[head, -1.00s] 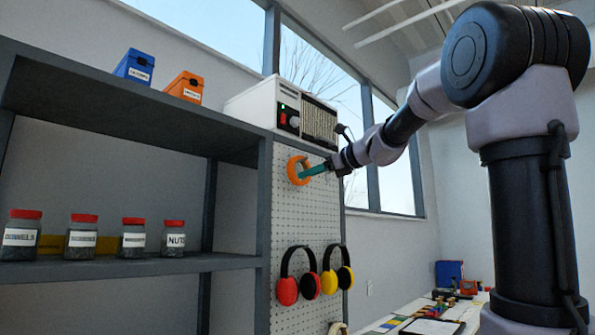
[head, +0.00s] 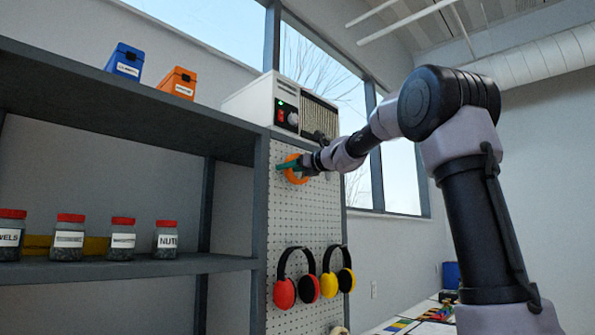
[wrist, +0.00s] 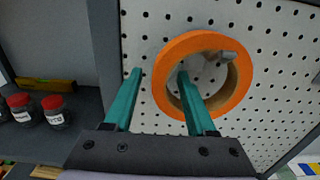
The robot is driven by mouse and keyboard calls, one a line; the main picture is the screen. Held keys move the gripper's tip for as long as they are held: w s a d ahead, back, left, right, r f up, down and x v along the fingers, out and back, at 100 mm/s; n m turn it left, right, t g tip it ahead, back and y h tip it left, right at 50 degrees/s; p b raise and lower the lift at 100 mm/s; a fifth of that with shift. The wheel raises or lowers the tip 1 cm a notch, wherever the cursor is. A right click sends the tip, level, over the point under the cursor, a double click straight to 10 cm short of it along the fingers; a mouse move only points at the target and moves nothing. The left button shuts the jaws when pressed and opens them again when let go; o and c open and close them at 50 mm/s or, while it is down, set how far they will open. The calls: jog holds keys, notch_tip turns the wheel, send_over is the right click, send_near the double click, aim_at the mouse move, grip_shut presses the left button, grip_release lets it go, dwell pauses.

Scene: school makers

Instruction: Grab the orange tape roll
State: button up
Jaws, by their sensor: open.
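The orange tape roll (wrist: 168,62) hangs on a peg on the white pegboard (wrist: 265,100). In the head view the roll (head: 303,177) is partly hidden behind my gripper. My gripper (wrist: 160,75) is open, with its two teal fingers pointing at the board. In the wrist view the right finger overlaps the roll's central hole, and the left finger is outside the roll's left side. The left part of the ring lies between the fingers. In the head view my gripper (head: 288,166) is right at the roll. I cannot tell whether a finger touches it.
Red earmuffs (head: 284,293) and yellow earmuffs (head: 329,284) hang below on the pegboard. A grey shelf (head: 130,268) with several red-lidded jars stands to the left. A white box-shaped device (head: 262,108) sits above the board.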

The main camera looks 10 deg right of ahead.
jog(key=shift+w+a, duration=0.2)
grip_shut()
jog(key=shift+r, duration=0.1)
